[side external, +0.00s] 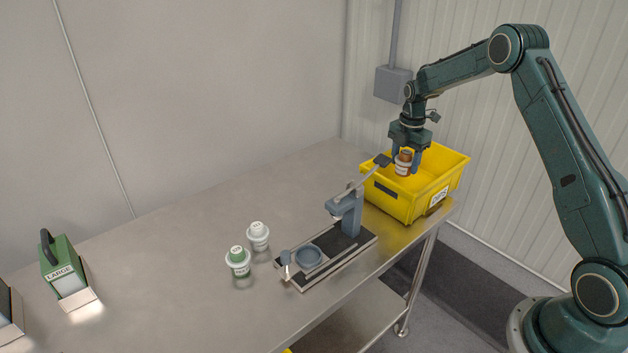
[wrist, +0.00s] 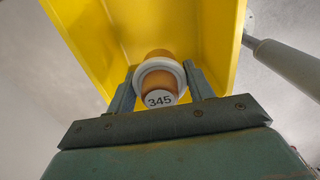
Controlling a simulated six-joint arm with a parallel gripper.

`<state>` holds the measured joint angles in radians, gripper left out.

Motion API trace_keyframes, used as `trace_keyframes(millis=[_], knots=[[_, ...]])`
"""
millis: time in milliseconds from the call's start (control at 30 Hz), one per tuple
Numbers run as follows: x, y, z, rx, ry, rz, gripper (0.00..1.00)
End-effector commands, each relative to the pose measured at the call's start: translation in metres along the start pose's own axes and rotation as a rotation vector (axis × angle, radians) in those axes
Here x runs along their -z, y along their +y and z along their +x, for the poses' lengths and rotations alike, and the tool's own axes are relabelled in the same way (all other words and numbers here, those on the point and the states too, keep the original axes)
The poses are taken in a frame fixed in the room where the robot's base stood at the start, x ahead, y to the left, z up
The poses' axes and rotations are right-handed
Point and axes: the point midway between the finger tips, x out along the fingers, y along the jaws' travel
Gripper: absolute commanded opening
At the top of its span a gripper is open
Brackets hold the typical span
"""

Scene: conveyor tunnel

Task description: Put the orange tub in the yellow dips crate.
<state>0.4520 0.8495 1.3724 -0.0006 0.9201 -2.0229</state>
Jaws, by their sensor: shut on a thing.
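The orange tub (side external: 404,161) has a white band and is held between the fingers of my gripper (side external: 406,163). The wrist view shows the tub (wrist: 160,82) with a white end marked 345, gripped between both fingertips (wrist: 160,86). The yellow dips crate (side external: 398,205) stands at the far right end of the table with a DIPS label on its side. The tub is over the crate's opening, near or within its rim; its exact height above the floor is hard to tell. The wrist view shows the crate's yellow walls (wrist: 215,35) around the tub.
A grey lever press (side external: 347,210) on a dark base stands just in front of the crate, its lever reaching toward the rim. A white tub (side external: 258,236) and a green-and-white tub (side external: 239,261) stand left of it. A green LARGE holder (side external: 62,265) stands far left.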

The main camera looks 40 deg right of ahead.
Motion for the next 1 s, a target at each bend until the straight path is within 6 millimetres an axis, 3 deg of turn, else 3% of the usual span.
trace_keyframes(millis=[100,300,667,1000], knots=[[0.0,-0.001,0.024,0.003,0.001,0.0,0.11],[0.0,0.0,0.049,0.001,0.0,0.0,0.11],[0.0,0.0,0.059,0.0,0.0,0.0,0.11],[0.0,0.0,0.093,0.001,0.0,0.0,0.11]])
